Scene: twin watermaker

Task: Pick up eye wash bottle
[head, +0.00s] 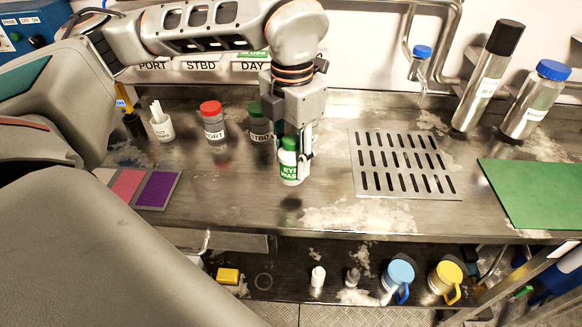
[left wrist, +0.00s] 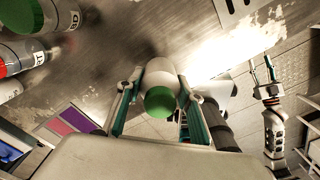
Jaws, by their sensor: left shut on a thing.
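The eye wash bottle (head: 290,173) is small and white with a green cap and a green label, and stands about upright. My left gripper (head: 305,160) comes down from above and is shut on it. A dark patch on the steel below, apart from its base, suggests it hangs a little above the counter. In the left wrist view the bottle's green cap (left wrist: 160,101) shows between the two fingers of my left gripper (left wrist: 160,108). My right gripper (left wrist: 263,75) shows at the right of that view, away from the bottle; its finger gap is unclear.
On the steel counter stand a red-capped jar (head: 213,124), a dark-green-capped jar (head: 259,126) and a white cup (head: 161,126). A drain grate (head: 404,165), a green mat (head: 535,190) and two tall bottles (head: 480,90) (head: 533,103) are at right. Mugs (head: 399,277) sit on the lower shelf.

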